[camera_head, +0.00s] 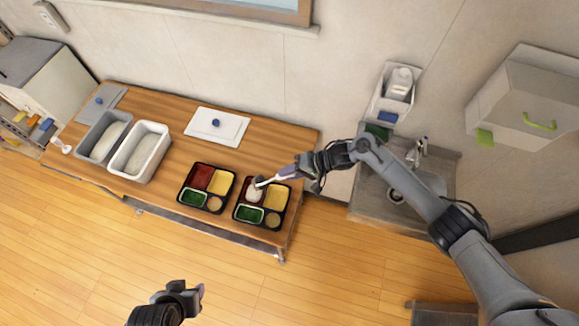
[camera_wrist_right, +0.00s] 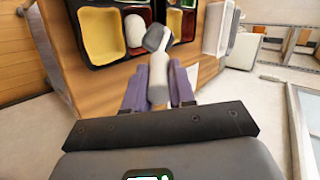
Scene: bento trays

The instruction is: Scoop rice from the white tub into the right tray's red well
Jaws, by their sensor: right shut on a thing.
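The right tray (camera_head: 236,216) is a black bento tray near the table's right end. A white mound of rice (camera_head: 254,194) lies in its red well (camera_head: 262,183); the rice also shows in the right wrist view (camera_wrist_right: 134,30). My right gripper (camera_head: 301,167) is shut on the handle of a scoop (camera_head: 279,177). The scoop's grey head (camera_wrist_right: 157,38) is over the red well's edge beside the rice; I cannot tell if it touches. No rice is clearly visible in it. The white tub (camera_head: 128,168) holds rice. My left gripper (camera_head: 199,291) is at the bottom, away from the table, its jaws unclear.
The left tray (camera_head: 206,165) stands just left of the right tray. A grey tub (camera_head: 88,153) with rice is left of the white tub. A white lid (camera_head: 233,128) with a blue knob lies behind the trays. A sink (camera_head: 395,195) is to the right.

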